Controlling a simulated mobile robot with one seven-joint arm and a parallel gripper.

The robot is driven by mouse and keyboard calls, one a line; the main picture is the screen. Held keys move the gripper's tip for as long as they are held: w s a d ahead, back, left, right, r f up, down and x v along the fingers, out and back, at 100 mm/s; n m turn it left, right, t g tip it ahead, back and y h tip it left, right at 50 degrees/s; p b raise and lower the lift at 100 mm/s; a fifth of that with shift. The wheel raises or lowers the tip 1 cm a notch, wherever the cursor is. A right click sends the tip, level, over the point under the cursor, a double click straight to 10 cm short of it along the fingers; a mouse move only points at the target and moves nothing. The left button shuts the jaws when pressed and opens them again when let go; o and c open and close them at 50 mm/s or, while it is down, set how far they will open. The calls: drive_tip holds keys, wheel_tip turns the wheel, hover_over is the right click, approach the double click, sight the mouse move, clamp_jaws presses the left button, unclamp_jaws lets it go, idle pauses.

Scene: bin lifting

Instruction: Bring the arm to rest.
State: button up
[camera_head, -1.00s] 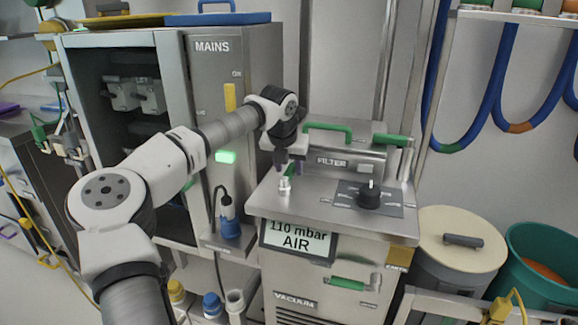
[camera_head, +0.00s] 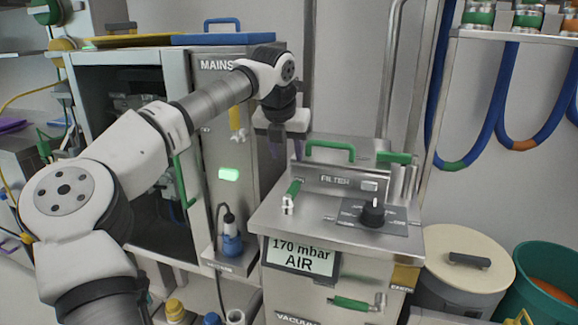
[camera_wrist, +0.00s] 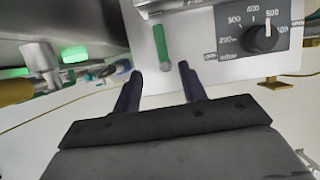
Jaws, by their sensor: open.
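My gripper (camera_head: 287,146) is open and empty in the head view, raised in front of the right side of the MAINS cabinet (camera_head: 220,110). It hangs above and left of the vacuum unit (camera_head: 335,215). In the wrist view my gripper's two dark fingers (camera_wrist: 158,76) are spread apart with nothing between them. The green-handled valve lever (camera_head: 293,190) on the unit's top lies below the fingers, apart from them. It also shows in the wrist view (camera_wrist: 161,45), beyond the fingertips. The unit's display (camera_head: 290,255) reads 170 mbar AIR.
A black dial (camera_head: 373,212) and a green FILTER handle (camera_head: 330,151) are on the unit. A lidded cream bin (camera_head: 465,265) and green bin (camera_head: 548,285) stand at right. Blue hoses (camera_head: 500,95) hang on the wall.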

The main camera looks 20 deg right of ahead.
drive_tip(key=shift+s+a+r, duration=0.2)
drive_tip(key=shift+s+r, duration=0.05)
drive_tip(key=shift+r, duration=0.4)
drive_tip(key=shift+d, duration=0.1)
